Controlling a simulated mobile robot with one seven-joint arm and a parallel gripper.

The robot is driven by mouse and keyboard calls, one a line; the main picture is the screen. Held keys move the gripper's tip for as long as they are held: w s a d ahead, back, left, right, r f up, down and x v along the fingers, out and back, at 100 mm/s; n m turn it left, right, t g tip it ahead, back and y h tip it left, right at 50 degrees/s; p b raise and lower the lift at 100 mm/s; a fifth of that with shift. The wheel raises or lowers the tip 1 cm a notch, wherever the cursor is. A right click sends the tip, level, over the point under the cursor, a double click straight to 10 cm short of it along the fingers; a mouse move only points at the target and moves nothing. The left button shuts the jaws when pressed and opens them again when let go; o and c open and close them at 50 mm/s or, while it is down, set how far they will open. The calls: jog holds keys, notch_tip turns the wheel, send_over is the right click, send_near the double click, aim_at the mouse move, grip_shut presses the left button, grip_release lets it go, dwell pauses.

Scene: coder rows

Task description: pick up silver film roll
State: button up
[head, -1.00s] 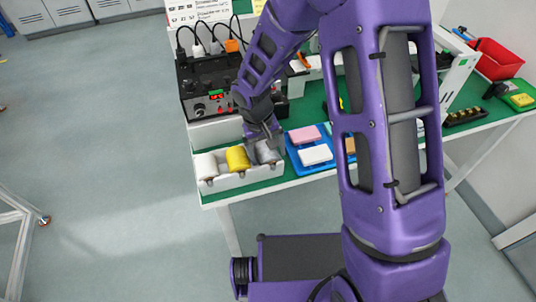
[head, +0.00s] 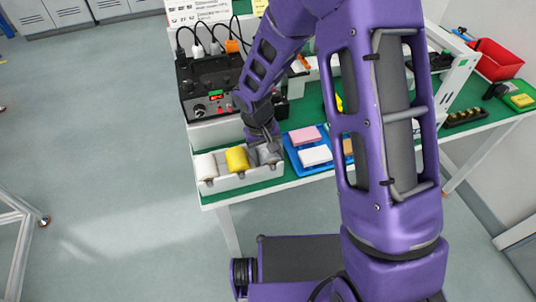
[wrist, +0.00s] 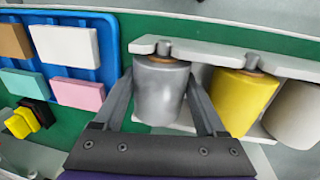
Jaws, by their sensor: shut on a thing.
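The silver film roll (wrist: 160,92) sits in the white holder (wrist: 292,68), at the end of a row with a yellow roll (wrist: 242,100) and a white roll (wrist: 296,115). My gripper (wrist: 163,90) is shut on the silver roll, one finger along each side of it. In the head view the silver roll (head: 268,155) is at the right end of the holder, partly covered by my gripper (head: 264,142). The roll still appears to be in its slot; I cannot tell whether it is lifted at all.
A blue tray (head: 292,160) with pink, white and brown blocks stands right beside the holder on the green bench top. A black powered box (head: 208,95) with cables stands behind the holder. A red bin (head: 497,60) is far right.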

notch_tip(320, 180, up, 10)
jog(key=shift+f+p, duration=0.1)
jog(key=shift+p, duration=0.55)
jog(key=shift+r+p, duration=0.9)
jog(key=shift+r, duration=1.75)
